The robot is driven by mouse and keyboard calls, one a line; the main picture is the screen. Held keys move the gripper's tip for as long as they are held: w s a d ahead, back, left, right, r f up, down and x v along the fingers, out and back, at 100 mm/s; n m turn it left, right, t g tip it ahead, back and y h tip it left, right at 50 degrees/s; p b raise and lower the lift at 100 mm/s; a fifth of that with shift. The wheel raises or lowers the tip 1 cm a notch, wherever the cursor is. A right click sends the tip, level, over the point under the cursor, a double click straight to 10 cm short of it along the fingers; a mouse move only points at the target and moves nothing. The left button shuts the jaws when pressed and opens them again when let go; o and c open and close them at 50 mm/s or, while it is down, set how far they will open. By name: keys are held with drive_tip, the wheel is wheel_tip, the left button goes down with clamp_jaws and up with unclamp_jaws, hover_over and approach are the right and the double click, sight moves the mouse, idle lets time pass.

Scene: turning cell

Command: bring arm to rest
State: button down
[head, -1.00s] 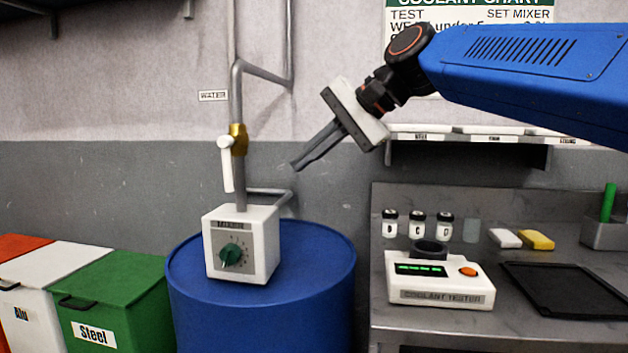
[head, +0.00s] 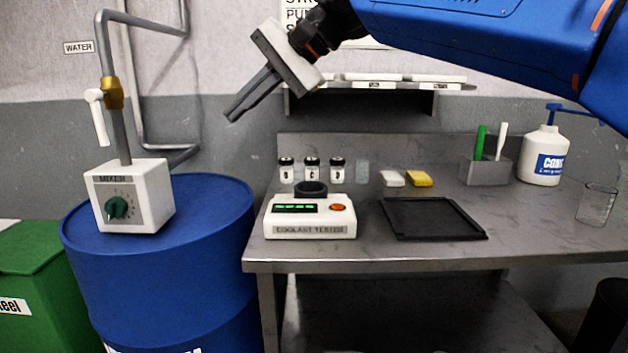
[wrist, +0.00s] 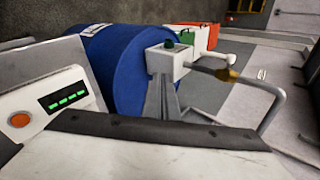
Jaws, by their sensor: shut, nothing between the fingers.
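My gripper (head: 237,112) is shut and empty. It hangs in the air at the upper middle of the head view, pointing down and left, with my blue arm reaching in from the right. It is apart from the mixer box (head: 132,195), which stands on the blue drum (head: 215,225) at lower left. In the wrist view my closed fingers (wrist: 163,98) point toward the mixer (wrist: 168,62) and the drum (wrist: 125,65).
A metal bench (head: 375,248) holds a coolant tester (head: 310,217), three small bottles, a black tray (head: 432,218), a beaker (head: 597,203) and a white pump bottle (head: 541,155). A shelf (head: 440,87) is on the wall behind my arm. Pipes with a brass valve (head: 113,93) rise above the mixer.

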drive_tip(key=s+d+f+t+h, duration=0.1)
drive_tip(key=s+d+f+h, duration=0.2)
drive_tip(key=d+f, duration=0.85)
drive_tip(key=s+d+f+t+h, duration=0.25)
drive_tip(key=d+f, duration=0.55)
drive_tip(key=d, duration=0.6)
drive_tip(key=s+d+f+n+h, duration=0.1)
drive_tip(key=s+d+f+h, duration=0.1)
drive_tip(key=s+d+f, duration=0.5)
drive_tip(key=s+d+f+n+h, duration=0.2)
drive_tip(key=s+d+f, duration=0.5)
drive_tip(key=f, duration=0.7)
drive_tip(key=d, duration=0.2)
drive_tip(key=shift+s+d, duration=0.3)
drive_tip(key=shift+d, duration=0.1)
drive_tip(key=shift+a+g, duration=0.1)
drive_tip(key=shift+g, duration=0.15)
